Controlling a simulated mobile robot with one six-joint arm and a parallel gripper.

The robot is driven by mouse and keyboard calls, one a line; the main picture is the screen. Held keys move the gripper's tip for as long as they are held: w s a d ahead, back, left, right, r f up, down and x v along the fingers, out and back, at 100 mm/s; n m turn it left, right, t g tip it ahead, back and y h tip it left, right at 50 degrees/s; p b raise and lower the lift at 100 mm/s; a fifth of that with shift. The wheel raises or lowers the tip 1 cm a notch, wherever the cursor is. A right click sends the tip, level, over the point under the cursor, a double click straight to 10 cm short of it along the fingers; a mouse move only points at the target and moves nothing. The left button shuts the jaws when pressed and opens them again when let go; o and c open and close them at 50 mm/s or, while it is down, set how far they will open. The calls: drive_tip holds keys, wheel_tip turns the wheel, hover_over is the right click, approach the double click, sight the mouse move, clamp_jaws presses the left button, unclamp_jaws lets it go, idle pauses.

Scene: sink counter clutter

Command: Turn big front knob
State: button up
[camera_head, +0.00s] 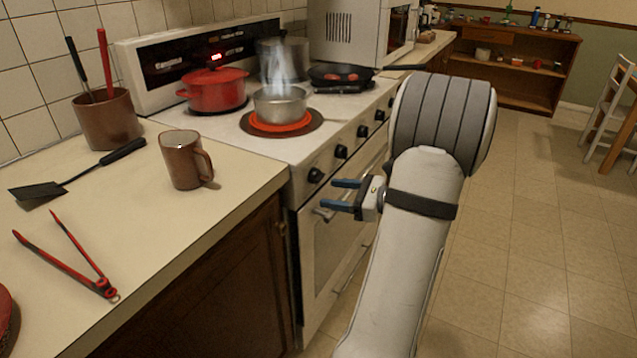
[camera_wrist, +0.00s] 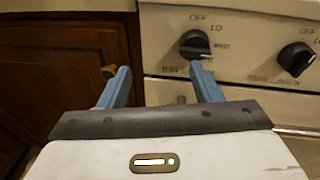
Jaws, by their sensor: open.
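The black big front knob (camera_wrist: 195,45) is on the stove's white front panel in the wrist view, with OFF and LO printed above it and partly legible lettering below. Its pale mark points toward the lower right, near the MED print. In the head view, this appears to be the nearest knob (camera_head: 315,175) at the panel's left end. My gripper (camera_head: 338,195) is open and empty in front of the stove. In the wrist view, the gripper (camera_wrist: 160,68) has its right fingertip just below the knob and its left fingertip over the wooden cabinet. The knob is not between the fingers.
A second knob (camera_wrist: 296,59) is to the right. A steaming saucepan (camera_head: 280,103) sits on a glowing red burner (camera_head: 278,127). The oven handle (camera_head: 325,214) is close to my gripper. A brown mug (camera_head: 184,160) stands on the counter.

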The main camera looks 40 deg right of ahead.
sight(322, 179)
drive_tip(key=d+m+t+h, duration=0.1)
drive_tip(key=d+m+t, duration=0.1)
drive_tip(key=d+m, duration=0.15)
drive_tip(key=shift+n, duration=0.45)
drive_tip(key=x, duration=0.4)
drive_tip(key=b+x, duration=0.1)
drive_tip(key=x, duration=0.2)
drive_tip(key=shift+w+d, duration=0.15)
drive_tip(key=shift+d, duration=0.1)
drive_tip(key=c, duration=1)
drive_tip(key=shift+o, duration=0.2)
